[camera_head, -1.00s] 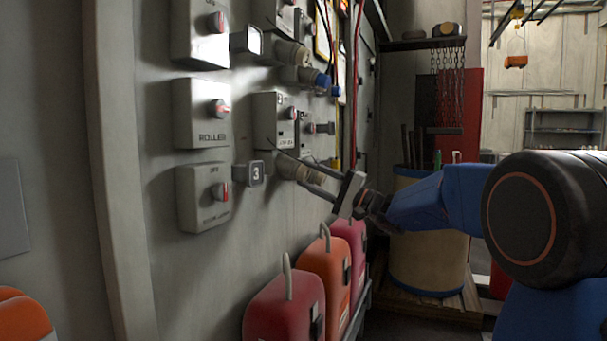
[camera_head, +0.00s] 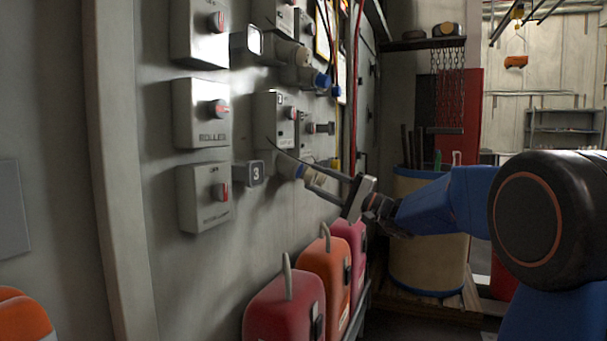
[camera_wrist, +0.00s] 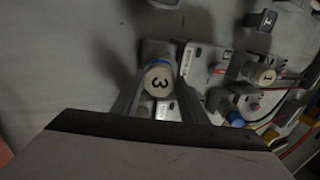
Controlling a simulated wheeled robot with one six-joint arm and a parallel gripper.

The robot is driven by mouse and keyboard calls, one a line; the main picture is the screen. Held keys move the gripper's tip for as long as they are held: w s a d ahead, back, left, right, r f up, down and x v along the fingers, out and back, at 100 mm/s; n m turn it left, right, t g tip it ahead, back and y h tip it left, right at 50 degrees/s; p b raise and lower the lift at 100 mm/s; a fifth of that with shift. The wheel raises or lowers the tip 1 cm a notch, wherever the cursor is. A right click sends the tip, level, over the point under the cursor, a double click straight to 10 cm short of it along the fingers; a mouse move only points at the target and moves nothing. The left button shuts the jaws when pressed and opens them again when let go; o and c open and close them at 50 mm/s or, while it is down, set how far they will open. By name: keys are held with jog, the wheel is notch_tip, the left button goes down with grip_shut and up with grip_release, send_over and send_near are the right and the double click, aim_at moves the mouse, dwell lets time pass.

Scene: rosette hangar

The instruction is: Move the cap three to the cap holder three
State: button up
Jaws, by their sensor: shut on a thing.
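Cap three is a round beige cap marked 3 (camera_wrist: 157,81), held between the fingers of my gripper (camera_wrist: 160,86) in the wrist view. In the head view, the cap (camera_head: 317,178) is partly hidden by the fingers of my gripper (camera_head: 312,181). A blue ring (camera_head: 300,171) shows at the wall side of the cap, on the socket (camera_head: 286,166). I cannot tell whether cap and socket still touch. A dark square block marked 3 (camera_head: 255,173), apparently cap holder three, stands out from the wall left of the socket. It is empty.
Switch boxes (camera_head: 201,113) stick out from the wall on the left. Another cap marked 1 (camera_wrist: 264,76) and a blue-ended socket (camera_wrist: 234,119) sit near my gripper. Red and orange canisters (camera_head: 324,268) stand below. A red cable (camera_head: 355,80) hangs behind.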

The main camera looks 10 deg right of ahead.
aim_at(315, 178)
jog(key=shift+v, duration=1.45)
jog(key=shift+s+d, duration=0.15)
jog(key=shift+d, duration=0.1)
